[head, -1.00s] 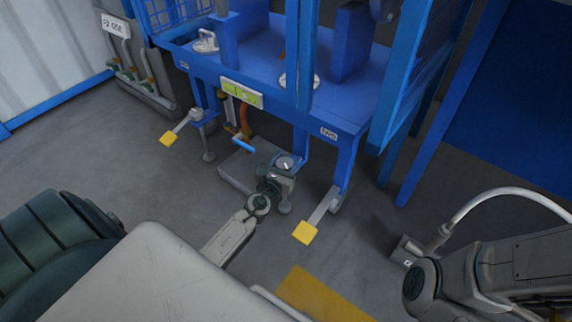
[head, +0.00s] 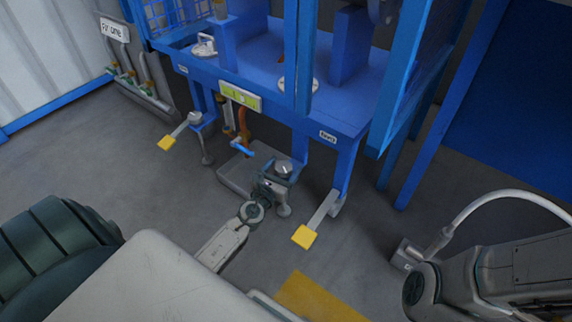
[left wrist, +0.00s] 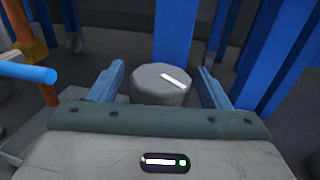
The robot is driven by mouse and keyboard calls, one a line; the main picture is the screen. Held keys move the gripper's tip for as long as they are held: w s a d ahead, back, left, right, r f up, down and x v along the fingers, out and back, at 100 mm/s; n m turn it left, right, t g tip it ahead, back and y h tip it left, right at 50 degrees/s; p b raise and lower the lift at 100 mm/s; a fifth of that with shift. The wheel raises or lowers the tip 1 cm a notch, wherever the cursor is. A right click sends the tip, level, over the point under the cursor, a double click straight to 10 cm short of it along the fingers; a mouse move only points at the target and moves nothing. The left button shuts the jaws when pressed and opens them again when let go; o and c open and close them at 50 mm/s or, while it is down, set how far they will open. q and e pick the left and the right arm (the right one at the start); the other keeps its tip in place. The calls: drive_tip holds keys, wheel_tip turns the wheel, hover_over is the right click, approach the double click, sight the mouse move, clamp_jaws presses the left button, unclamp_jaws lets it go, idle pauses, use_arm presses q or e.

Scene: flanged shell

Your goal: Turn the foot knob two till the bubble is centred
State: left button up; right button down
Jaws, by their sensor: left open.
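The foot knob (head: 284,168) is a grey round knob with a white mark on top, at the front foot of the blue frame. It also shows in the left wrist view (left wrist: 150,87). My left gripper (head: 274,182) is open at the knob. In the wrist view, its blue fingers (left wrist: 160,72) stand on either side of the knob, with a gap on each side. The level (head: 240,96) is a yellow-green strip on the frame's front edge; its bubble is too small to place surely. My right gripper is out of view.
A similar knob (head: 195,118) is on the left foot. Yellow-ended levers (head: 304,237) stick out near the feet. A blue-handled valve (head: 243,149) and orange pipe are close left of my gripper. A white hose (head: 480,200) curves at right. Floor in front is mostly clear.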

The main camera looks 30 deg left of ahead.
use_arm(q)
drive_tip(key=s, duration=0.9)
drive_tip(key=shift+d+b, duration=0.35)
drive_tip(key=shift+d, duration=0.1)
